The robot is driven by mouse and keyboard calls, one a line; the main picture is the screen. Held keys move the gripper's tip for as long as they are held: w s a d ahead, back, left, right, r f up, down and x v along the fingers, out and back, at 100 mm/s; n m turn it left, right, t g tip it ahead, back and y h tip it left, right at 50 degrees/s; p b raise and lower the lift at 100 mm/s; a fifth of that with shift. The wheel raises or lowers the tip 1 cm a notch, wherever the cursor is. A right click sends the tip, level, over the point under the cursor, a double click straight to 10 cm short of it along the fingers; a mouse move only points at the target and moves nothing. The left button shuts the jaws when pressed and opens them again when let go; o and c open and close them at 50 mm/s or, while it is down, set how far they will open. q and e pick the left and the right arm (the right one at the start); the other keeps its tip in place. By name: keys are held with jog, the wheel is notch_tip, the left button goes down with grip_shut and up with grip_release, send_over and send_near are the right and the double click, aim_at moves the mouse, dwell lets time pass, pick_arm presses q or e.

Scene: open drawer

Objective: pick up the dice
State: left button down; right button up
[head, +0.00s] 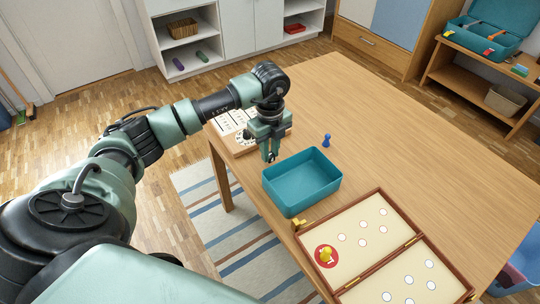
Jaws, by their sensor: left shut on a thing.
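My left gripper (271,156) points down above the table's left edge, just behind the teal tray (318,193). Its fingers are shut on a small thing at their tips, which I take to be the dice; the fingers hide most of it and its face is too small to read. No other dice shows on the table. My right gripper is not in view.
The open teal tray looks empty. A blue pawn (326,141) stands behind it. An open game board (380,225) with a yellow pawn (325,255) lies in front. The table's right side (440,165) is clear.

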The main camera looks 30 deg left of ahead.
pick_arm(q)
notch_tip(320, 180, up, 17)
jog(key=s+d+f+n+p, duration=0.4)
jog(key=s+d+n, duration=1.05)
jog(key=n, duration=0.75)
notch_tip(320, 180, up, 5)
jog(key=n, duration=1.3)
send_over(271, 155)
notch_tip(271, 155, down, 15)
jog(key=shift+a+f, duration=0.15)
jog(key=shift+n, duration=0.3)
notch_tip(271, 155, down, 4)
jog(key=shift+f, duration=0.45)
jog(key=c, duration=1.3)
grip_release()
